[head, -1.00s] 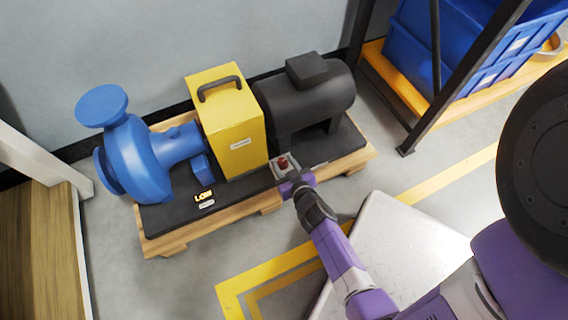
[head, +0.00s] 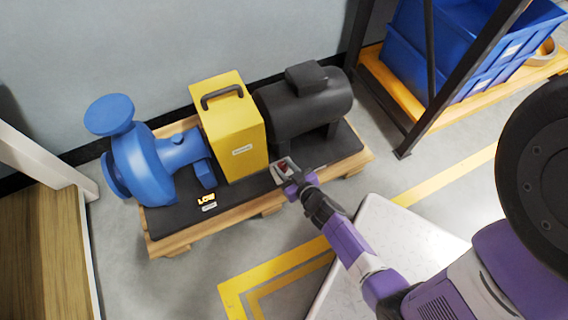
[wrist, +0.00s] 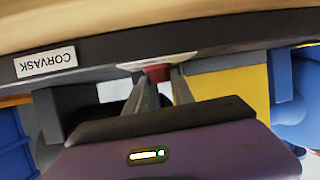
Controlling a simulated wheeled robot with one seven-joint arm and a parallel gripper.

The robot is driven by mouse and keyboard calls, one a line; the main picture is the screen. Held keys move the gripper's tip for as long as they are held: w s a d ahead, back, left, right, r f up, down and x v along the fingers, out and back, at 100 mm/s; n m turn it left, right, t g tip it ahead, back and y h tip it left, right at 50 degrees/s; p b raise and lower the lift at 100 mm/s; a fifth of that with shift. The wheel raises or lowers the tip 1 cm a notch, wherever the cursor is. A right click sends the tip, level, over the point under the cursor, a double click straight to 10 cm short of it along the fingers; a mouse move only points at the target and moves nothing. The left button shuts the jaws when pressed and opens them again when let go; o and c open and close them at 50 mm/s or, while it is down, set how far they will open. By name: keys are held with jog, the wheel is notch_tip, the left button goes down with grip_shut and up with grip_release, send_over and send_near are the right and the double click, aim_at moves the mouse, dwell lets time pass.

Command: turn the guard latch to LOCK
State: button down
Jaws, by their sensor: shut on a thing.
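The guard latch (head: 284,167) is a small red part on a pale plate at the front edge of the black pump base, right of the yellow guard (head: 232,130). My gripper (head: 289,178) reaches it from the front right. In the wrist view, my gripper's two fingers (wrist: 160,84) are closed on the red latch (wrist: 157,72), one on each side. The fingers and plate hide much of the latch, so I cannot read its position or any LOCK mark.
The blue pump (head: 150,165) stands left of the guard and the black motor (head: 305,105) right of it, on a wooden pallet (head: 225,222). A dark shelf post (head: 430,110) and blue bins (head: 475,50) stand right. A pale plate (head: 400,235) lies below my arm.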

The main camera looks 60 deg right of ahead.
jog(key=shift+d+r+n+t+y+p, duration=0.15)
jog(key=shift+n+t+y+p, duration=0.35)
jog(key=shift+n+y+p, duration=0.95)
jog(key=shift+s+d+f+n+t+y, duration=0.1)
jog(key=shift+n+t+y, duration=0.05)
jog(key=shift+n+y, duration=0.45)
jog(key=shift+d+f+n+t+y, duration=0.15)
jog(key=shift+n+y, duration=0.2)
jog(key=shift+y, duration=0.4)
jog(key=n+y+b, duration=0.2)
jog(key=shift+d+f+b, duration=0.1)
jog(key=shift+f+b, duration=0.15)
jog(key=shift+b, duration=0.1)
jog(key=n+y+b, duration=0.1)
jog(key=y+b, duration=0.1)
jog(key=n+y+b, duration=0.1)
jog(key=shift+d+r+n+g, duration=0.1)
jog(key=shift+d+n+g, duration=0.2)
jog(key=shift+g, duration=0.1)
jog(key=n+y, duration=0.1)
jog(key=n+g+y+b, duration=0.1)
jog(key=y, duration=0.1)
jog(key=shift+d+r+b, duration=0.1)
jog(key=shift+r+b, duration=0.15)
jog(key=shift+b, duration=0.05)
jog(key=shift+n+g+y, duration=0.8)
jog(key=shift+n+y, duration=0.1)
jog(key=shift+n, duration=0.2)
jog(key=shift+n+g+y, duration=0.3)
jog(key=shift+n, duration=0.1)
